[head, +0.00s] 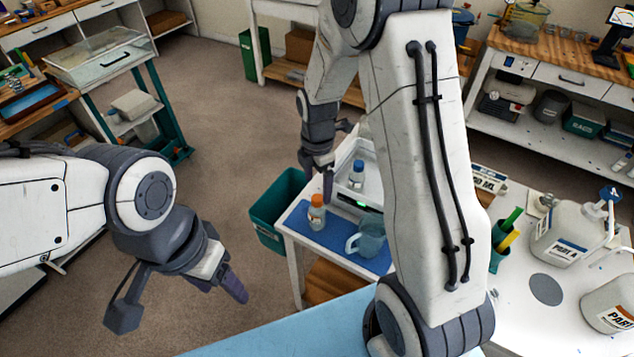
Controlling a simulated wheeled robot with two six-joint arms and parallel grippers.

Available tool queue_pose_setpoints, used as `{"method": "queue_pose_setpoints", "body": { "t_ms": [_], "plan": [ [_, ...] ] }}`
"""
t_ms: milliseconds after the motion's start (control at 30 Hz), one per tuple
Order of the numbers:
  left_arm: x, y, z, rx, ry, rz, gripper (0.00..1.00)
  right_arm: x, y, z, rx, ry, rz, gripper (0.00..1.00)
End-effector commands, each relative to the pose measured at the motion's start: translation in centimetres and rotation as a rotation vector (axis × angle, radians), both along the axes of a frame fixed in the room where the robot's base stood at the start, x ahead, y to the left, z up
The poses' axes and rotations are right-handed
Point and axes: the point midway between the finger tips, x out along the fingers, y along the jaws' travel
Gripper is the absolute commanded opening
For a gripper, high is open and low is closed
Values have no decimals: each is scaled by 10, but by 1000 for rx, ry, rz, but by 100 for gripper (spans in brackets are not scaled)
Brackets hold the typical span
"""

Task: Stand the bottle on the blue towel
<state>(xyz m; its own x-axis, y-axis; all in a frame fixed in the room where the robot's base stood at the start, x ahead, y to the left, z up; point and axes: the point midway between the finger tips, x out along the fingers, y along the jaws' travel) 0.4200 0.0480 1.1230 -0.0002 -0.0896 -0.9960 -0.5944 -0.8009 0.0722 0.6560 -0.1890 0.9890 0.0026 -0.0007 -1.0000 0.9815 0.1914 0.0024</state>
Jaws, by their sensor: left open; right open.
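A small clear bottle with an orange cap (316,213) stands upright on the blue towel (327,237), near the towel's left end. A second bottle with a blue cap (357,175) stands upright on the white device (376,196) behind the towel. My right gripper (318,180) is open and points down just above the orange-capped bottle, with a finger close over its cap. No bottle shows between its fingers. My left gripper (226,284) is open and empty, low over the floor at left, well away from both bottles.
A teal bin (272,218) is beside the small table's left side. At right, a white table holds a pen cup (497,258) and large white containers (568,238). My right arm hides the middle.

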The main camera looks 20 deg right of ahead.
Motion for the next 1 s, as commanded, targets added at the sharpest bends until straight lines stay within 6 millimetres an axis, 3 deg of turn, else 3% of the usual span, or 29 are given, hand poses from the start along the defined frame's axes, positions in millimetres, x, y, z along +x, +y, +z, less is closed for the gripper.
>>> {"method": "queue_pose_setpoints", "body": {
  "t_ms": [133, 267, 400, 533, 700, 800, 1000],
  "plan": [
    [0, 0, -1, 0, 0, 0, 62, -4, 8, 15, 2, -4, -25, 91],
    [0, 0, -1, 0, 0, 0, 62, -24, 43, 42, 12, -12, -156, 91],
    [0, 0, -1, 0, 0, 0, 62, -75, 93, 82, 35, -16, -407, 91],
    [0, 0, -1, 0, 0, 0, 62, -134, 125, 109, 59, -2, -662, 91],
    [0, 0, -1, 0, 0, 0, 62, -199, 141, 128, 78, 27, -937, 91],
    [0, 0, -1, 0, 0, 0, 62, -222, 142, 131, 82, 41, -1042, 91],
    [0, 0, -1, 0, 0, 0, 62, -238, 142, 133, 81, 53, -1125, 91]
  ]
}}
